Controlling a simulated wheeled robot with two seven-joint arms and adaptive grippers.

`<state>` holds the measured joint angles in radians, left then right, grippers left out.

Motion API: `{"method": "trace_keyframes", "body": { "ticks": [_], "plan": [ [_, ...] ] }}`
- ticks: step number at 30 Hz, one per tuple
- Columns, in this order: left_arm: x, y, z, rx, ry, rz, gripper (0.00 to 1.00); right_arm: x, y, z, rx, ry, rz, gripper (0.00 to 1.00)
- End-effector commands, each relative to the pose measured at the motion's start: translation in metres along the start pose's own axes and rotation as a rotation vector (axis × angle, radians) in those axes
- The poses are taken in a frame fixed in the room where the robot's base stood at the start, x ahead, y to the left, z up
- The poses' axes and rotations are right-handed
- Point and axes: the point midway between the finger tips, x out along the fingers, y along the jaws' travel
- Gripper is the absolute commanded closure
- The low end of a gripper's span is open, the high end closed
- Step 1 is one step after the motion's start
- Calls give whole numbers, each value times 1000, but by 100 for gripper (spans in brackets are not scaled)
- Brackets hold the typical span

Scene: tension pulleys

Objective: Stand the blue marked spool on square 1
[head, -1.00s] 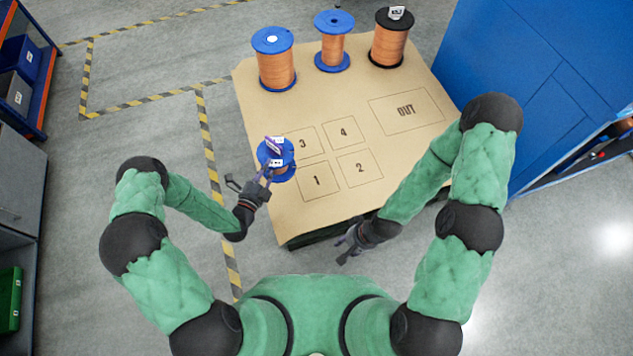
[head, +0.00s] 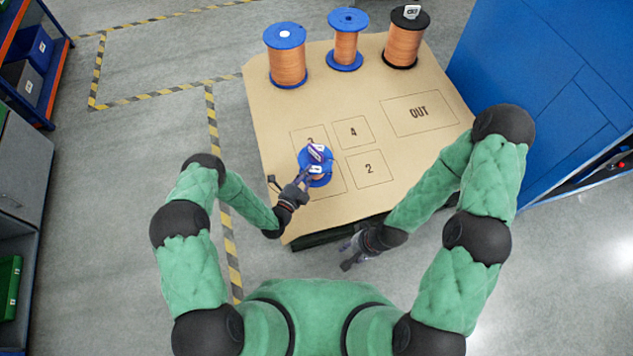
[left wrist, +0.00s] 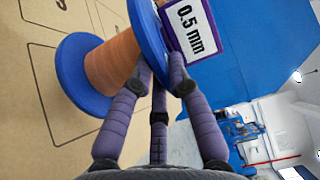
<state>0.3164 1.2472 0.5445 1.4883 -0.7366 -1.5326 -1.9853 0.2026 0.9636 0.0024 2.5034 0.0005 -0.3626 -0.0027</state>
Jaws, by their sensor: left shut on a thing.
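The blue spool (head: 326,179) has blue flanges, copper wire and a purple-edged white label. In the left wrist view the label reads 0.5 mm, and the spool (left wrist: 112,65) shows its wire and both flanges. My left gripper (head: 306,178) is shut on the spool near its labelled flange. In the head view the spool covers most of square 1 (head: 336,192) and part of square 3 (head: 301,136). I cannot tell whether its lower flange touches the board. My right gripper (head: 350,254) looks open and empty by the table's front edge.
Two blue-flanged spools (head: 287,62) (head: 345,45) and a black-flanged spool (head: 404,42) stand along the back of the brown board (head: 270,120). Square 2 (head: 369,169), square 4 (head: 352,132) and the OUT area (head: 418,113) are empty. A blue cabinet (head: 550,90) stands at the right.

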Motion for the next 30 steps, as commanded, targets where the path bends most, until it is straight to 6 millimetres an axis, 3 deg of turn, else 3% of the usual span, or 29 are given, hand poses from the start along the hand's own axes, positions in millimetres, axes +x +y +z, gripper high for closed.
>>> {"method": "trace_keyframes", "body": {
  "ticks": [3,7,14,22,30],
  "plan": [
    [12,20,-10,1,2,-4,100,13,4,0,0,0,0,60],
    [20,31,-16,1,1,-5,100,18,6,-1,0,0,0,60],
    [25,38,-20,0,0,-4,100,21,8,-1,0,0,0,60],
    [28,72,-23,0,-1,-3,100,37,13,-1,0,0,0,60],
    [29,73,-22,1,-1,-5,100,37,13,-1,0,0,0,60]
  ]
}}
